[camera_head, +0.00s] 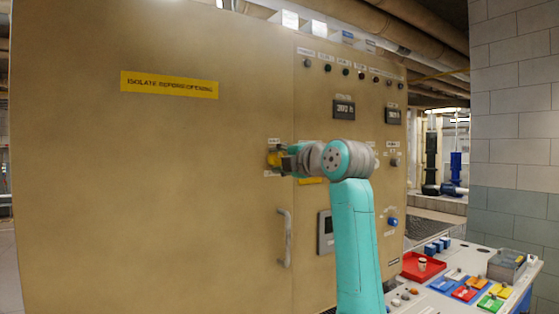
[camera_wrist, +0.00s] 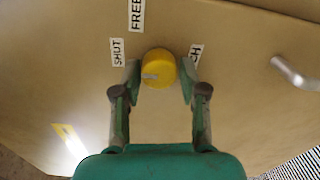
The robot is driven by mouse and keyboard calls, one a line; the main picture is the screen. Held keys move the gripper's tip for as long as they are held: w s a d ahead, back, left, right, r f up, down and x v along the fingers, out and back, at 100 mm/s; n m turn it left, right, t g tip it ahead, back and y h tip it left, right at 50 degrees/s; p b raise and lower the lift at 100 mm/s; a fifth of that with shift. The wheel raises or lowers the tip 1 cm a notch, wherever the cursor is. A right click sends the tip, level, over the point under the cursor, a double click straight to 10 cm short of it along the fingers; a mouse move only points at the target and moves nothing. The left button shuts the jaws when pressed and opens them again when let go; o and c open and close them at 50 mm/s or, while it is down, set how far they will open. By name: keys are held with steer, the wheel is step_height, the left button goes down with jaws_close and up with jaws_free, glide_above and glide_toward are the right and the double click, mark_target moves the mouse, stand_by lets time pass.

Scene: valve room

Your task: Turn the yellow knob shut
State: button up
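The yellow knob (camera_wrist: 160,62) is on the tan cabinet front (camera_head: 200,180). It shows in the head view (camera_head: 274,158), partly covered by my gripper. My gripper (camera_wrist: 159,78) has one finger on each side of the knob in the wrist view. The fingertips are very close to its sides; I cannot tell whether they touch it. A pale mark (camera_wrist: 151,77) sits on the knob's lower left. A SHUT label (camera_wrist: 118,52) is left of the knob, a label reading FREE (camera_wrist: 137,14) is above, and a label ending in H (camera_wrist: 196,51) is partly hidden at right.
A door handle (camera_head: 284,238) stands out below the knob; it is at upper right in the wrist view (camera_wrist: 295,73). A bench with a red tray (camera_head: 408,270) is at lower right.

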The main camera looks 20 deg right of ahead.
steer(key=shift+o, duration=0.8)
steer(key=shift+s+d, duration=0.1)
steer(key=shift+s, duration=0.1)
steer(key=v, duration=1.1)
steer(key=shift+s, duration=0.25)
